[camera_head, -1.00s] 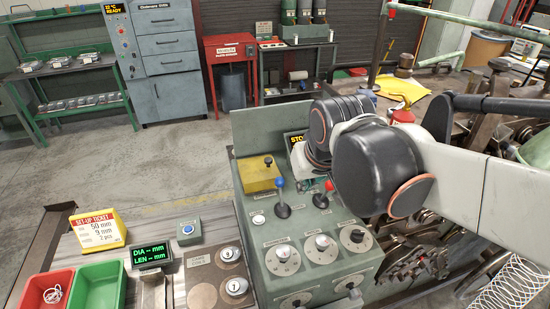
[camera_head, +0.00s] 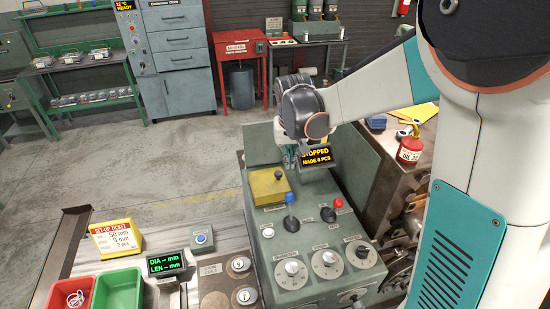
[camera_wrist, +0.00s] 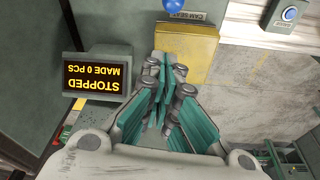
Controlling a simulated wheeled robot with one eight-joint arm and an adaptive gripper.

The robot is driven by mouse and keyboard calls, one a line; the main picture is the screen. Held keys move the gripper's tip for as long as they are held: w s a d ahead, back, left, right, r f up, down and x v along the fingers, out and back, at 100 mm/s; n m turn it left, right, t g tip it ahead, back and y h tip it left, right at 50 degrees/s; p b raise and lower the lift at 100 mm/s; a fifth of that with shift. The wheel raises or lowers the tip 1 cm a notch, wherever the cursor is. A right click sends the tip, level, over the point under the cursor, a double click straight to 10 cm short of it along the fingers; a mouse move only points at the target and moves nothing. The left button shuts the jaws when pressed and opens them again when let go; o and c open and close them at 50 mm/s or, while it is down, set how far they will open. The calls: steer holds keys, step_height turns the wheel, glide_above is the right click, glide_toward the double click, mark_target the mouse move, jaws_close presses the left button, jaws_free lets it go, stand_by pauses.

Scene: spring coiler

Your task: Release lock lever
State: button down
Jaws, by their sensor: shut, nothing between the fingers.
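The green control panel (camera_head: 285,270) carries a blue-knobbed lever (camera_head: 290,205) and a red-knobbed lever (camera_head: 334,209). No label marks either as the lock lever, and I cannot tell which lever that is. A yellow box (camera_head: 268,188) with a dark knob sits at the panel's back left. In the wrist view the yellow box (camera_wrist: 196,56) lies beyond my fingers, with the blue knob (camera_wrist: 173,5) at the top edge. My gripper (camera_wrist: 164,75) is shut and empty, beside the display. It hangs behind the panel's levers in the head view (camera_head: 290,158).
The display (camera_head: 318,156) reads STOPPED, MADE 0 PCS, close to my gripper. A blue button box (camera_head: 202,239), set-up ticket (camera_head: 116,238), red tray (camera_head: 70,294) and green tray (camera_head: 118,290) are at left. A red oil can (camera_head: 411,145) stands at right.

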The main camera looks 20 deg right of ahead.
mark_target(290, 206)
steer(key=shift+w+f, duration=0.6)
steer(key=shift+w, duration=0.3)
steer(key=x, duration=1)
steer(key=shift+s+d, duration=0.1)
steer(key=shift+s, duration=0.1)
steer(key=shift+s+a+r, duration=0.15)
steer(key=shift+s+a, duration=0.05)
steer(key=shift+s, duration=0.75)
steer(key=shift+s+a+r, duration=0.15)
steer(key=shift+s+a, duration=0.05)
steer(key=shift+s, duration=0.75)
steer(key=shift+s, duration=0.1)
